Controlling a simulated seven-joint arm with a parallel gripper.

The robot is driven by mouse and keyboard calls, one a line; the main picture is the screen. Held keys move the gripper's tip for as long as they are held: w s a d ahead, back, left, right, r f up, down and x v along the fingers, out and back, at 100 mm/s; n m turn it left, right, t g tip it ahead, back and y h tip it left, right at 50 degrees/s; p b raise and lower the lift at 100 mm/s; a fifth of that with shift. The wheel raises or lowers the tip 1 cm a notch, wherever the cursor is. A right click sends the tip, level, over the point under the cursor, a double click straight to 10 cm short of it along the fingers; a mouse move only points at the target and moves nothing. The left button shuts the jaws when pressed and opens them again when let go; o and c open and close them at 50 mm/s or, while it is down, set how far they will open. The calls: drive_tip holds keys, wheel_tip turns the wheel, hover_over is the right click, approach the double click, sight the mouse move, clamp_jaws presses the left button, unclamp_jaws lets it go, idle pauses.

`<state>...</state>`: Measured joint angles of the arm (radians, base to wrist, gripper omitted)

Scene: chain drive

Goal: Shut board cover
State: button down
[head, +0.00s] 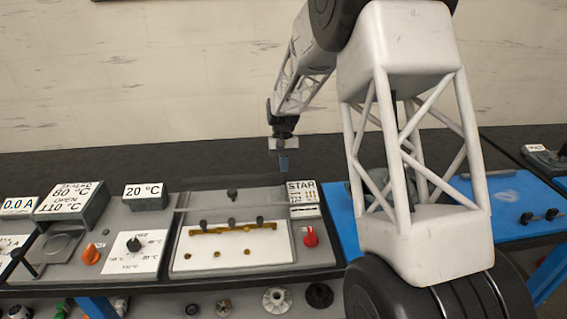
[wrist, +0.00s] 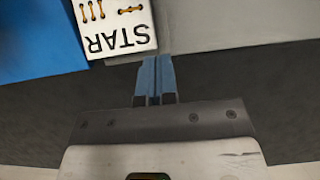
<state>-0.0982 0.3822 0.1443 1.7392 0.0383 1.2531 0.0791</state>
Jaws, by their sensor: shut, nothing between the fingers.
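The board (head: 245,258) is a white panel in a grey frame, with a yellow chain and several dark knobs along its far part. Behind it lies a grey, partly see-through panel (head: 205,201) with a dark knob (head: 232,195), which looks like the board cover; its exact tilt is hard to tell. The white board face shows uncovered. My gripper (head: 283,165) is above and behind the panel's far right side, apart from it. In the wrist view its blue fingers (wrist: 153,80) are pressed together and empty, beside the STAR card and a grey surface.
The STAR card (head: 302,192) and a red knob (head: 311,237) are right of the board. A dial panel (head: 134,250), an orange knob (head: 91,254) and temperature signs (head: 145,191) are at left. A blue surface (head: 505,205) is at right. Several round parts lie below the front edge.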

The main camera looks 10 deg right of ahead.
drive_tip(key=s, duration=1.4)
drive_tip(key=shift+s+f, duration=0.1)
drive_tip(key=shift+s, duration=0.25)
drive_tip(key=shift+w, duration=0.1)
drive_tip(key=shift+w, duration=0.75)
drive_tip(key=w, duration=0.1)
drive_tip(key=w+r, duration=0.1)
drive_tip(key=w, duration=0.1)
drive_tip(key=v, duration=0.9)
drive_tip(key=shift+s+r, duration=0.1)
drive_tip(key=shift+s, duration=0.05)
